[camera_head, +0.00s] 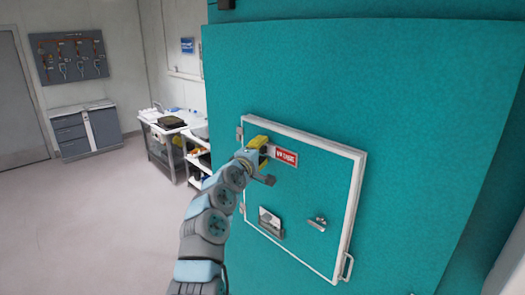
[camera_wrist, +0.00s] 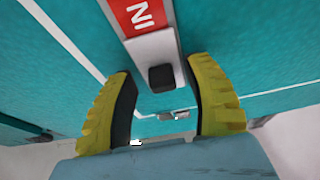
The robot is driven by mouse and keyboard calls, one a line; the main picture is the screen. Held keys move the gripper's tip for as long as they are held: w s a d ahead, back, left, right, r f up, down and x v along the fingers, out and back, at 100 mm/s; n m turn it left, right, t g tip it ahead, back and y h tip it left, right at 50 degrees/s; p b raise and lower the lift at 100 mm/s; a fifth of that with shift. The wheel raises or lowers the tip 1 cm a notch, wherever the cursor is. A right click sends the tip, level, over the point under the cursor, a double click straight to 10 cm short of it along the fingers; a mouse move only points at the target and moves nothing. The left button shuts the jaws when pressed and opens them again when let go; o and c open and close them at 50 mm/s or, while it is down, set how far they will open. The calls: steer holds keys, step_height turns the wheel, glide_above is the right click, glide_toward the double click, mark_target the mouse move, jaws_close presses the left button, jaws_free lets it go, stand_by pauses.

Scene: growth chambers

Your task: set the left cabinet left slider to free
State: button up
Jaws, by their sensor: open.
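The slider sign on the teal cabinet door shows a red label (camera_head: 286,156) with white lettering, which seems to read "IN USE"; part of it also shows in the wrist view (camera_wrist: 142,14). Its black knob (camera_wrist: 162,77) sits on a pale plate just beside the red label. The knob is hidden behind my gripper in the head view. My gripper (camera_head: 264,146) has yellow fingers and is at the left end of the sign. In the wrist view my gripper (camera_wrist: 160,85) is open, with the knob between its fingertips and gaps on both sides.
The white-framed door (camera_head: 350,205) carries a small holder (camera_head: 270,222), a metal latch (camera_head: 317,223) and a handle (camera_head: 347,267). Left of the cabinet are a cluttered bench (camera_head: 172,123), a grey cupboard (camera_head: 88,130) and open floor (camera_head: 85,220).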

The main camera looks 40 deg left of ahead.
steer(key=shift+w+a+f, duration=0.1)
steer(key=shift+w+f, duration=0.05)
steer(key=shift+w, duration=0.1)
jaws_close()
stand_by(0.3)
